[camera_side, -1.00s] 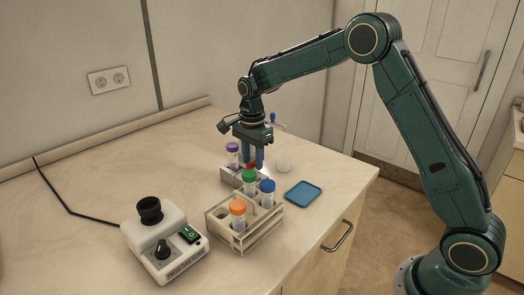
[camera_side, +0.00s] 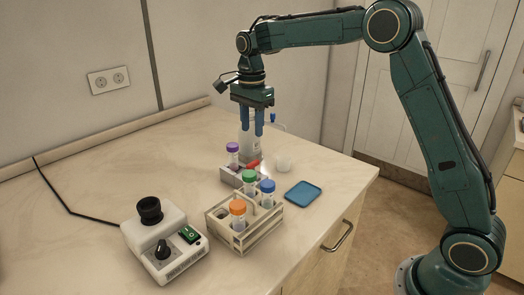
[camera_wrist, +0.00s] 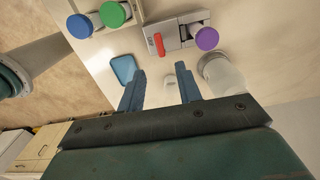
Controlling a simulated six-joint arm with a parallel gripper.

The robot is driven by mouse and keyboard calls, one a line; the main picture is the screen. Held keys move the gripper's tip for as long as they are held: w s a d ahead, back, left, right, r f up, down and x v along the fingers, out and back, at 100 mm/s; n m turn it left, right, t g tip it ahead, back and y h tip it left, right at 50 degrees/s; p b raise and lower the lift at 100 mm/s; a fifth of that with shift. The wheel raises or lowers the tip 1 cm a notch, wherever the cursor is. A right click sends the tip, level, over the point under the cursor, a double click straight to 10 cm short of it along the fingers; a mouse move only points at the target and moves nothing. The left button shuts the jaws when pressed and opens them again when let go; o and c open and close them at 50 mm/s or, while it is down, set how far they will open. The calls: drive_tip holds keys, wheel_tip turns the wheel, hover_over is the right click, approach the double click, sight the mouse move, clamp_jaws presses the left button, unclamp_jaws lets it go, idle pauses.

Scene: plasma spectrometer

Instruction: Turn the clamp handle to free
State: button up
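The red clamp handle (camera_side: 254,163) sits on a grey clamp block (camera_side: 230,177) that holds a purple-capped tube (camera_side: 233,154). In the wrist view the red handle (camera_wrist: 159,44) lies at the block's left part, beside a silver plate, with the purple cap (camera_wrist: 207,39) to the right. My gripper (camera_side: 252,132) hangs above the block, fingers pointing down. In the wrist view its two fingers (camera_wrist: 160,74) are apart with nothing between them. It is clear of the handle.
A wooden rack (camera_side: 247,233) with orange-, green- and blue-capped tubes stands in front of the clamp. A white device (camera_side: 165,243) stands front left.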

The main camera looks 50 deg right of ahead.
drive_tip(key=shift+r, duration=1.8)
wheel_tip(320, 180, up, 8)
idle(0.6)
